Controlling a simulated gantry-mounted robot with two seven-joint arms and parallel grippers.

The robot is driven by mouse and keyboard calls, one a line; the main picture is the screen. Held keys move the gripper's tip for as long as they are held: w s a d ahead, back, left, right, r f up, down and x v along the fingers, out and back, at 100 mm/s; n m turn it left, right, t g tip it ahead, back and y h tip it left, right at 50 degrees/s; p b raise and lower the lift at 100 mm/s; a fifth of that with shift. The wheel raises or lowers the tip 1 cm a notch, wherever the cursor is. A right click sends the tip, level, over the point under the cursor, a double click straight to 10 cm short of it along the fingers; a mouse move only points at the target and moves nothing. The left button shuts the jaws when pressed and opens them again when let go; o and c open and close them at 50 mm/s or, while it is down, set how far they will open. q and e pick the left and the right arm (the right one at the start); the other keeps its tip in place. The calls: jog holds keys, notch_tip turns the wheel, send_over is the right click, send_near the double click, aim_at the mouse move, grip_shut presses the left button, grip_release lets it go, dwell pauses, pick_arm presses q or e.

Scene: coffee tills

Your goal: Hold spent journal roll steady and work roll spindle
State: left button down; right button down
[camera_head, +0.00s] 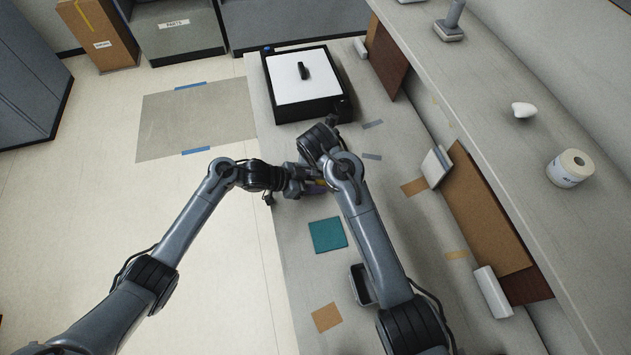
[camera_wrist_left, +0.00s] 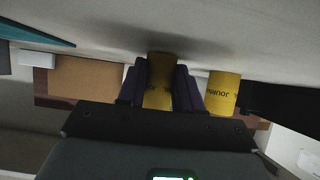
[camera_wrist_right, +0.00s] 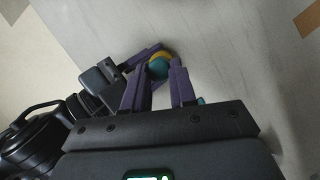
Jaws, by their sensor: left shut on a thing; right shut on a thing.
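My left gripper (camera_head: 308,184) is low over the counter in the head view. In the left wrist view its fingers are shut on a yellow journal roll (camera_wrist_left: 159,82). A yellow labelled part (camera_wrist_left: 222,92) shows right of the fingers; I cannot tell whether it is the same roll. My right gripper (camera_wrist_right: 159,78) meets the left one from the other side. In the right wrist view its fingers are shut on a round teal end, which I take for the roll spindle (camera_wrist_right: 157,69), with the roll's yellow edge (camera_wrist_right: 162,55) just beyond. In the head view my arms mostly hide the roll.
A black-sided box with a white top (camera_head: 295,88) stands at the counter's far end. A teal mat (camera_head: 328,235) lies nearer on the counter. A raised shelf along the right holds a white paper roll (camera_head: 570,168). Open floor lies left.

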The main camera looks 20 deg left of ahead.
pick_arm(q)
jog(key=shift+s+f, duration=0.1)
jog(key=shift+f, duration=0.05)
pick_arm(e)
jog(key=shift+r, duration=0.35)
jog(key=shift+r, duration=3.95)
jog(key=w+d+r, duration=0.3)
jog(key=d+r, duration=0.2)
jog(key=r, duration=0.1)
jog(key=shift+w, duration=0.1)
pick_arm(q)
jog(key=c, duration=0.7)
grip_release()
